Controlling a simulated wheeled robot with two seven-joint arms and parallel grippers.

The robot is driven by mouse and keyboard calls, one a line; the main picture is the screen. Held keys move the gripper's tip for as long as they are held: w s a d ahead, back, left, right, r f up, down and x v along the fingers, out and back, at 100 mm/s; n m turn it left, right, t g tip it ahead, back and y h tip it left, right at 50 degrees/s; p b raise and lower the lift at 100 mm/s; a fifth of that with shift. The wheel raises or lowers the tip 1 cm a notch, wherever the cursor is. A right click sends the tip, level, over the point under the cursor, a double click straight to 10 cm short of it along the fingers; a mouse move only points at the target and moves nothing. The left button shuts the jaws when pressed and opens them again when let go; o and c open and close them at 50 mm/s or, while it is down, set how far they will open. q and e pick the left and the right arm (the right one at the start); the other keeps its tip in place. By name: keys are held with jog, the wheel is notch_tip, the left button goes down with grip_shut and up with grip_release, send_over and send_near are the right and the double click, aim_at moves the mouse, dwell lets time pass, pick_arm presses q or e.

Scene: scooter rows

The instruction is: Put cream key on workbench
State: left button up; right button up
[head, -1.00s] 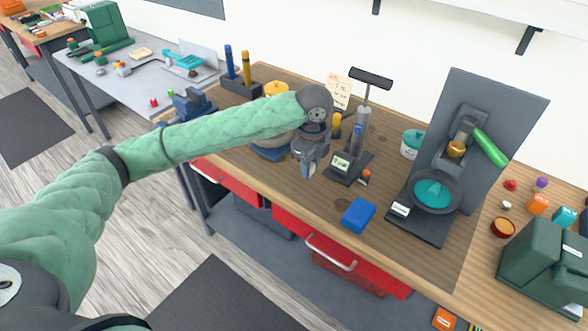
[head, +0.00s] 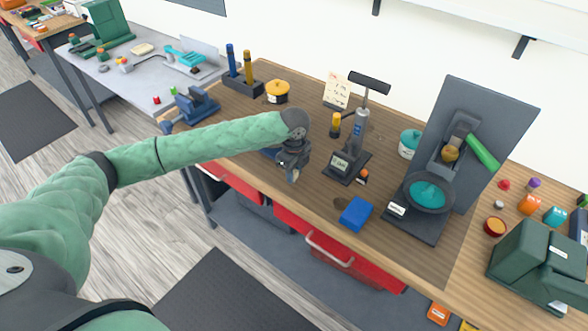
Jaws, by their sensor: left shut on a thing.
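My left gripper (head: 292,173) points down over the front part of the brown workbench (head: 237,112). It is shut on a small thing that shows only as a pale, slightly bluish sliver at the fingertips. This fits the cream key, but most of it is hidden by the fingers. The gripper is left of the black press stand and appears just above the bench top; I cannot tell whether the held thing touches it. My right gripper is not in view.
A black press stand (head: 345,165), a blue block (head: 356,214) and a dark stand with a teal dish (head: 428,194) lie to the right. Open red drawers (head: 330,238) jut below the front edge.

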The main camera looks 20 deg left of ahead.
pick_arm(q)
jog(key=shift+f, duration=0.15)
jog(key=o, duration=0.9)
jog(key=shift+o, duration=0.2)
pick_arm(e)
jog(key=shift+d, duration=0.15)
pick_arm(q)
jog(key=shift+r+b, duration=0.35)
jog(key=shift+r, duration=0.15)
notch_tip(320, 180, up, 11)
jog(key=b, duration=0.4)
jog(key=shift+r, duration=0.15)
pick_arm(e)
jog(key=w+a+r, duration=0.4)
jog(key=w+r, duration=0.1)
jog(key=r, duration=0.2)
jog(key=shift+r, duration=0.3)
